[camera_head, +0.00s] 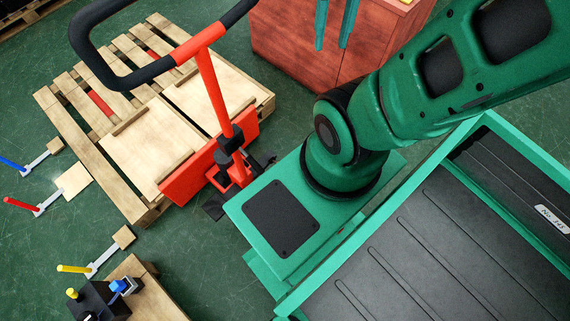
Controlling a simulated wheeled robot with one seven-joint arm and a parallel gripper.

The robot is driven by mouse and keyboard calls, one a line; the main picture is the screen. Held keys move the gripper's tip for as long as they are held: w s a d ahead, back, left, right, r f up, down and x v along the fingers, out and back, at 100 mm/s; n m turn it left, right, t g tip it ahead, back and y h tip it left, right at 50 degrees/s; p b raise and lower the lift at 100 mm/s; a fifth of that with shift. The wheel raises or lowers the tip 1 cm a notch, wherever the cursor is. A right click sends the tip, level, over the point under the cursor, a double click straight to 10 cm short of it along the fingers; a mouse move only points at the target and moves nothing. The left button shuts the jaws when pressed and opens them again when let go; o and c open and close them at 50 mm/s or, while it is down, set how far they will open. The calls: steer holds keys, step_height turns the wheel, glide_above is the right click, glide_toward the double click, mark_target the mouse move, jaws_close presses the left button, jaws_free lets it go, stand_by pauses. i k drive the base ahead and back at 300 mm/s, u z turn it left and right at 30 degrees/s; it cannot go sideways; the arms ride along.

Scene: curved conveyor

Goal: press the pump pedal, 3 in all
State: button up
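A red pallet jack (217,85) with a black looped handle stands at a wooden pallet in the upper left. Small black parts show low on the jack: one at its right side (263,160) and a flat dark piece (213,207) near the floor. I cannot tell which is the pump pedal. Two slim teal fingers that look like my gripper (335,25) hang in from the top edge, in front of a red cabinet. They are apart with nothing between them, and well away from the jack's base. The rest of the gripper is out of view.
The red cabinet (285,45) stands behind. Blue (12,164), red (22,204) and yellow (73,268) levers lie left. A wooden block with a black device (95,301) is lower left. Green floor (190,240) is clear between.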

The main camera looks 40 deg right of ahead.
mark_target(213, 207)
steer(key=k, duration=1.05)
steer(key=z, duration=0.3)
steer(key=i, duration=0.7)
steer(key=u, duration=0.05)
